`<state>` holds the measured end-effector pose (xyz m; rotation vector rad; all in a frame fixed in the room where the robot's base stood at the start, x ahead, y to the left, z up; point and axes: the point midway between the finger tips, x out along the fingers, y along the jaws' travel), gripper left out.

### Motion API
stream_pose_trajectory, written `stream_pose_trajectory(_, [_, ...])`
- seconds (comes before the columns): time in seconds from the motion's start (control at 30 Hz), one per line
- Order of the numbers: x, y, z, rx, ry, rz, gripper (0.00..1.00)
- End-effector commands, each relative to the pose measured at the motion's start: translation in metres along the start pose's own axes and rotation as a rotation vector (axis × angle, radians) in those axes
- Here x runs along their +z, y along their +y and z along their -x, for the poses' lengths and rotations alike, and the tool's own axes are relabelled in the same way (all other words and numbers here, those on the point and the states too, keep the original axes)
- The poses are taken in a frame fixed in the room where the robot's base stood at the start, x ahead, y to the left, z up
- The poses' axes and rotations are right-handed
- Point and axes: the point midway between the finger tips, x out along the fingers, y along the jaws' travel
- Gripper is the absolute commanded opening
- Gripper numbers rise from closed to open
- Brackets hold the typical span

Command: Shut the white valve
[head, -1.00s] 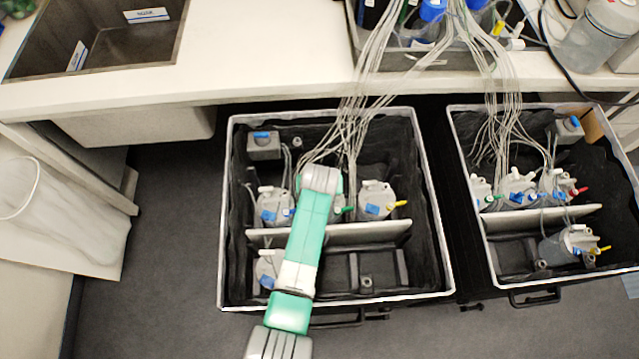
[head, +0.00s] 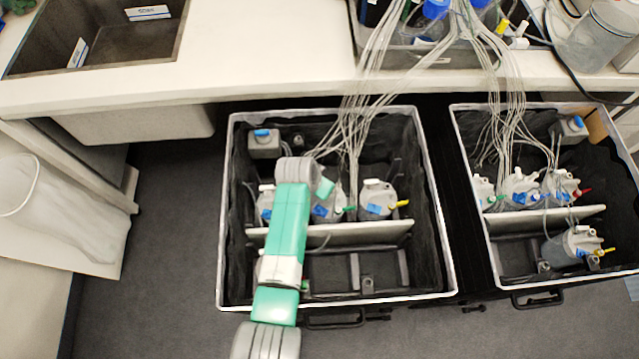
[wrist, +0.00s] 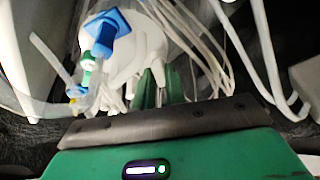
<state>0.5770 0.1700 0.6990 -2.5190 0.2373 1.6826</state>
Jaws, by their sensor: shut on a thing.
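In the wrist view, my gripper (wrist: 160,86) has its two narrow green fingers close together, shut on a small pale part at the side of a white bottle top (wrist: 143,45). That part looks like the white valve, but the fingers mostly hide it. A blue clip (wrist: 108,32) and a green valve (wrist: 88,66) sit on the left of this view. In the head view, my arm reaches into the left crate (head: 434,220) and hides my fingers. The middle bottle (head: 328,207) and left bottle (head: 266,203) stand beside my arm, partly covered.
A bottle with a yellow valve (head: 402,203) stands to the right in the same crate. A pale divider (head: 370,233) crosses the crate. Thin tubes (head: 352,140) hang down from the bench. A second crate (head: 490,235) with several bottles stands at right.

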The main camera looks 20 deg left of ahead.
Motion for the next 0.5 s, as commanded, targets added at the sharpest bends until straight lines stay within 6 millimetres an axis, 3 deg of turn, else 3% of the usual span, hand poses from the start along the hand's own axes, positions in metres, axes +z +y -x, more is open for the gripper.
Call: stream_pose_trajectory(0.5, [-0.0001, -0.005, -0.0048, 0.186, 0.002, -0.452, 0.0])
